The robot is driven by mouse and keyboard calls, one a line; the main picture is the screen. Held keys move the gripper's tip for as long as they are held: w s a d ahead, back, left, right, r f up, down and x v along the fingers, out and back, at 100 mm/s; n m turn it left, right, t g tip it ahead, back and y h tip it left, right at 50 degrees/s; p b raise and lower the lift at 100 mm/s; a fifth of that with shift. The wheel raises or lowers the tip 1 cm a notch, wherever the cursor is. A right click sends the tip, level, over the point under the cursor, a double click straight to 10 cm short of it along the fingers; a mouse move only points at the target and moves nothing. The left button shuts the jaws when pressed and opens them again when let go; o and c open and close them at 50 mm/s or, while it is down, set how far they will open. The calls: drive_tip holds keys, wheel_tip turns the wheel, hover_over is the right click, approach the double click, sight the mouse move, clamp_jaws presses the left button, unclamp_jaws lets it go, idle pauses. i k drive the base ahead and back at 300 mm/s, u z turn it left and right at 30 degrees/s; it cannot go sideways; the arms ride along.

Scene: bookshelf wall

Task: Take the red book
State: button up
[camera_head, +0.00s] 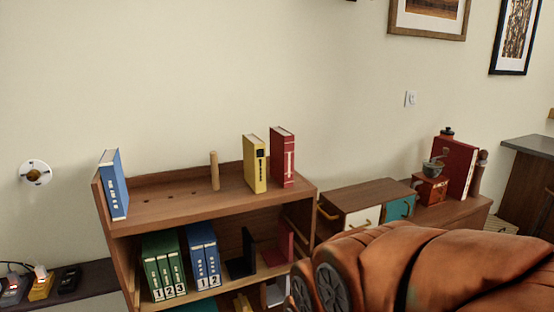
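A red book (283,160) stands upright on the top board of the wooden bookshelf (165,211), near its right end. A yellow book (255,164) stands close to its left. Another large red book-like item (457,164) stands on a cabinet at the right, behind a small grinder (432,182). A thin red upright piece (284,243) is on the middle shelf; I cannot tell if it is a book or a bookend. My gripper is not in view.
A blue book (114,184) leans at the top board's left end, and a wooden peg (214,171) stands mid-board. Green books (163,266) and blue books (203,255) fill part of the shelf below. A large brown leather-like object (430,270) covers the lower right.

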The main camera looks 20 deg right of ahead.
sight(282, 141)
drive_tip(key=k, duration=0.6)
drive_tip(key=u, duration=0.4)
drive_tip(key=i, duration=1.55)
drive_tip(key=z, duration=0.35)
